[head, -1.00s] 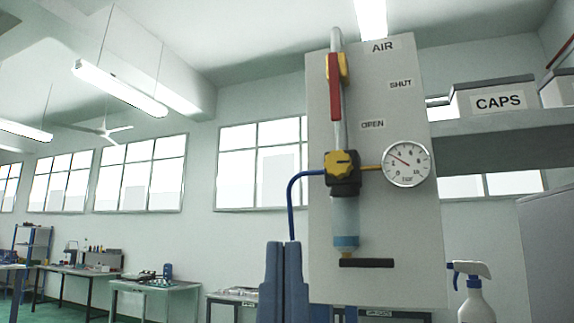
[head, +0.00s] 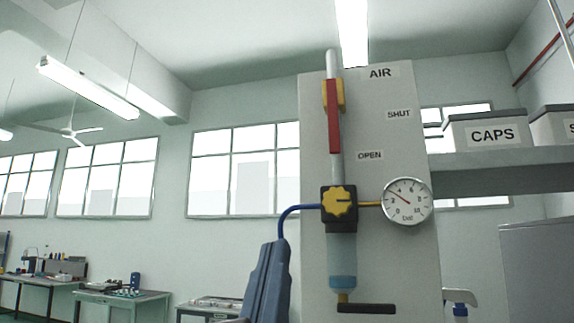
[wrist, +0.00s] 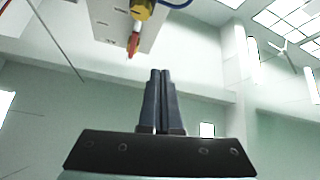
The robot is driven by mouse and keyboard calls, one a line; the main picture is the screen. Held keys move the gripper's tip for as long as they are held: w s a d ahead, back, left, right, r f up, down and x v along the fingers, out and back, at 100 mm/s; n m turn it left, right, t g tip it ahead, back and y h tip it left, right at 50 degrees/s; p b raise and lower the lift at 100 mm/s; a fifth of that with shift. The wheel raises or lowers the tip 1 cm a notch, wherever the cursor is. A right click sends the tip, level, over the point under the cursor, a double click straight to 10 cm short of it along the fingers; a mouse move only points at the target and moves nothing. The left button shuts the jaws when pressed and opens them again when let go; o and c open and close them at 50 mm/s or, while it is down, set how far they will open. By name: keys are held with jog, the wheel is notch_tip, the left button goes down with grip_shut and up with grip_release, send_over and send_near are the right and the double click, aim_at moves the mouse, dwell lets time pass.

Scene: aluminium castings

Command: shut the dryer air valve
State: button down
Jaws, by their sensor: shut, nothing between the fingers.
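The air valve has a red lever (head: 334,125) on a yellow hub (head: 341,95), mounted on an upright pipe of the pale board. The lever hangs straight down along the pipe, on the side of the OPEN label (head: 370,155). The SHUT label (head: 398,114) is higher, to its right. My gripper (head: 272,245) is at the board's lower left in the head view, below the lever and apart from it. In the wrist view my gripper (wrist: 160,72) has its fingers together and empty. The red lever (wrist: 133,44) shows beyond the fingertips, a little left.
A round gauge (head: 407,201), a yellow knob (head: 339,201) and a blue hose (head: 297,209) sit below the lever. A shelf with a CAPS box (head: 487,135) stands at the right.

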jog(key=w+a+r+n+g+h+p, duration=0.1)
jog(key=w+r+n+g+p, duration=0.3)
jog(key=r+p, duration=0.4)
jog(key=w+a+r+n+g+h+p, duration=0.2)
jog(key=w+r+n+g+h+p, duration=0.2)
jog(key=r+p, duration=0.5)
notch_tip(320, 180, up, 2)
jog(key=shift+w+r+n+g+h, duration=0.2)
jog(key=shift+n+g+h, duration=0.1)
jog(key=shift+n+g, duration=0.65)
jog(key=shift+f, duration=0.1)
